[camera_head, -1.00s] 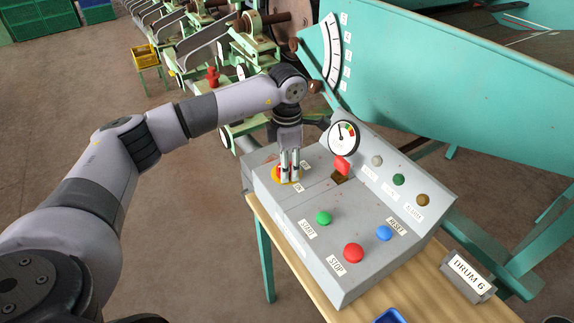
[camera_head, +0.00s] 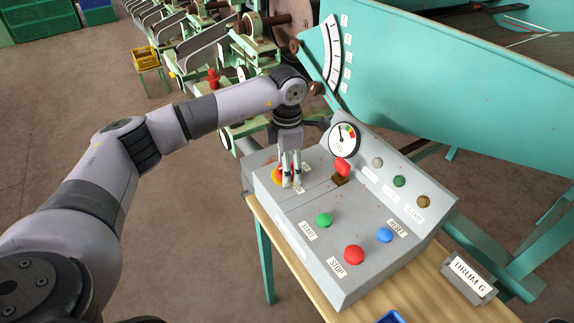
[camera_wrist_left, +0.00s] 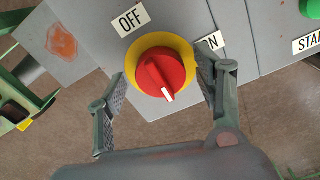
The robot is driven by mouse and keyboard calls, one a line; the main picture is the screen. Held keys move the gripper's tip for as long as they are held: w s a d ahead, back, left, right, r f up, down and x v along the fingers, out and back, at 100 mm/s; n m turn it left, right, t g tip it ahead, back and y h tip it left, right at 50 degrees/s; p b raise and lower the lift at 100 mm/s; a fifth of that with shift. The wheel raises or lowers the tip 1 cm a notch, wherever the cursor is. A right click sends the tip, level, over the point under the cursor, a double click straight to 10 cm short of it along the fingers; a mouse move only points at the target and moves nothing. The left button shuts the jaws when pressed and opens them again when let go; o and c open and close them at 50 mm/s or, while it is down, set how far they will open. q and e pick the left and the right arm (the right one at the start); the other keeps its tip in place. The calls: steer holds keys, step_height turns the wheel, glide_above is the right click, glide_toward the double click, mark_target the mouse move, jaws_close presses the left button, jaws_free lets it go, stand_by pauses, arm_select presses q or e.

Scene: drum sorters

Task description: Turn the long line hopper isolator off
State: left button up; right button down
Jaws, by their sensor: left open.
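The isolator is a red rotary knob (camera_wrist_left: 163,72) on a yellow collar (camera_wrist_left: 140,47), at the left end of a grey control box (camera_head: 310,205). In the left wrist view its white mark points down and slightly right. An OFF label (camera_wrist_left: 130,20) sits above it, and a partly covered ON label (camera_wrist_left: 213,42) is to its right. My left gripper (camera_wrist_left: 167,80) is open, with one finger on each side of the knob; the right finger overlaps the collar's edge in view. I cannot tell if the fingers touch. In the head view my left gripper (camera_head: 291,182) partly hides the knob.
The box also has a red switch (camera_head: 342,165), a gauge (camera_head: 343,139), a green START button (camera_head: 324,219), a red STOP button (camera_head: 354,255) and a blue RESET button (camera_head: 384,234). A DRUM 6 sign (camera_head: 470,278) stands beside it. A large teal panel (camera_head: 430,70) rises behind.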

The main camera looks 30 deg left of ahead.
arm_select(q)
steer(key=shift+r, duration=0.15)
step_height(320, 180, up, 12)
stand_by(0.5)
steer(key=shift+s+f, duration=0.1)
steer(key=shift+f, duration=0.15)
